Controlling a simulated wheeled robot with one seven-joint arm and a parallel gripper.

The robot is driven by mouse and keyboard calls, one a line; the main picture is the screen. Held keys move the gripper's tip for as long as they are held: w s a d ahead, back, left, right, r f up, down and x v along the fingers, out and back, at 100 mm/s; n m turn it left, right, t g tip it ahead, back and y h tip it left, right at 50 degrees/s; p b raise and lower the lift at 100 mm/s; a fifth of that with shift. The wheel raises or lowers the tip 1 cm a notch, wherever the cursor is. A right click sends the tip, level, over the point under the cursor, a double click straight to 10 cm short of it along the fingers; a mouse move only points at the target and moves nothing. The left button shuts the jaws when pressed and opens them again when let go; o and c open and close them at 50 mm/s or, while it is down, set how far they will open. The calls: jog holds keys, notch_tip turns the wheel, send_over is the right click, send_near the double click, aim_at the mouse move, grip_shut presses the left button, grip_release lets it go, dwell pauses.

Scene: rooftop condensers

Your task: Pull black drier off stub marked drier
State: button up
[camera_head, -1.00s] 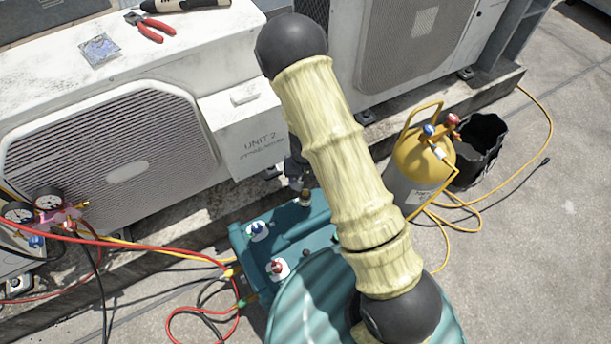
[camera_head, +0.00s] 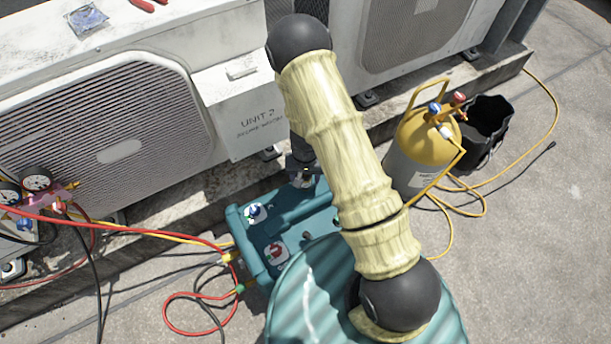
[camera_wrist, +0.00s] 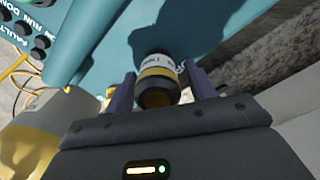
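My gripper (camera_wrist: 160,90) has its two purple fingers on either side of a short dark cylinder (camera_wrist: 156,97) in the wrist view. The cylinder has a yellow-brown band and a white collar with partly readable lettering. The gaps at the fingers are very thin, so I cannot tell whether they press on it. It is in front of the teal machine, and I cannot confirm that it is the black drier. No marking reading drier is legible. In the head view my gripper (camera_head: 303,170) is at the machine's (camera_head: 291,222) back edge, partly hidden by my arm.
The machine carries a blue knob (camera_head: 254,211) and a red knob (camera_head: 277,253). Red and yellow hoses (camera_head: 150,232) run to its left. A yellow-topped cylinder (camera_head: 428,140) and a black bucket (camera_head: 487,128) stand right. White condenser units (camera_head: 120,120) stand behind. Right-hand floor is mostly clear.

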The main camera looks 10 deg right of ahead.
jog(key=c, duration=1)
jog(key=shift+r+p, duration=0.3)
jog(key=shift+r, duration=0.05)
jog(key=shift+r+p, duration=2.1)
jog(key=shift+r, duration=0.05)
